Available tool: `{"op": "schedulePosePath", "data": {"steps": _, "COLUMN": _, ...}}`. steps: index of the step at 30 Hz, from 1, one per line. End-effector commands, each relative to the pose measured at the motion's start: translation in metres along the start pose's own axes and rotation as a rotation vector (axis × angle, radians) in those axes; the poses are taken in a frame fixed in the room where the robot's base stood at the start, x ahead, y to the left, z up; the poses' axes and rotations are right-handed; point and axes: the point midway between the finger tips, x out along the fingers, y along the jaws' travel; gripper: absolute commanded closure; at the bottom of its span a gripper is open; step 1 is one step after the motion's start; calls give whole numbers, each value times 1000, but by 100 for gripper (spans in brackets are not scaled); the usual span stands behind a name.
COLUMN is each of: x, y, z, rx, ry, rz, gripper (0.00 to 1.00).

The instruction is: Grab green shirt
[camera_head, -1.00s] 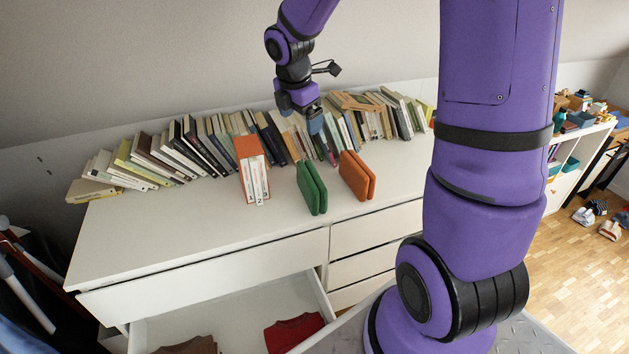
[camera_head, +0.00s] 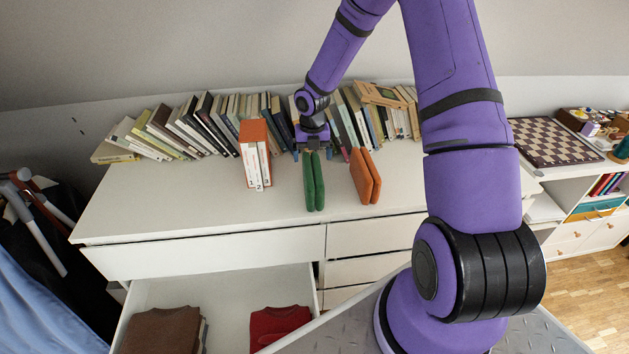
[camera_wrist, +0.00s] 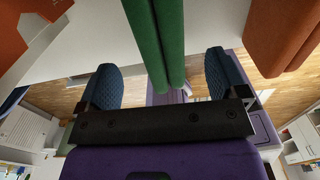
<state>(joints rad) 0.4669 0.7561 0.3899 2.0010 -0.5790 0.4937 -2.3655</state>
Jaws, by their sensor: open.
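The green shirt (camera_head: 314,183) is folded and stands upright on the white dresser top, between the orange-spined books and the orange folded item. My gripper (camera_head: 313,148) is above and just behind its top edge in the head view, pointing down. In the wrist view, my gripper (camera_wrist: 160,62) is open, with one blue padded finger on each side of the green shirt (camera_wrist: 158,28). Gaps show between the shirt and both fingers. The shirt's far end runs out of the wrist view at the top.
An orange folded item (camera_head: 366,177) stands close to the right. Orange-and-white books (camera_head: 254,155) stand to the left. A row of books (camera_head: 200,125) lines the wall behind. Below, an open drawer (camera_head: 230,290) holds a brown garment (camera_head: 160,331) and a red garment (camera_head: 278,325).

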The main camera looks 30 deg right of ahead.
Motion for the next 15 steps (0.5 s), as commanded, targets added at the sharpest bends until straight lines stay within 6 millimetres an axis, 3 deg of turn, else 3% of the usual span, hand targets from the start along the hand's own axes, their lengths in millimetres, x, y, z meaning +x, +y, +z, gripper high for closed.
{"op": "schedulePosePath", "data": {"steps": 4, "x": 23, "y": 0, "z": -1, "rx": 1, "ry": 2, "rz": -2, "gripper": 8}}
{"op": "schedulePosePath", "data": {"steps": 15, "x": 53, "y": 0, "z": -5, "rx": 0, "ry": 2, "rz": -3, "gripper": 8}}
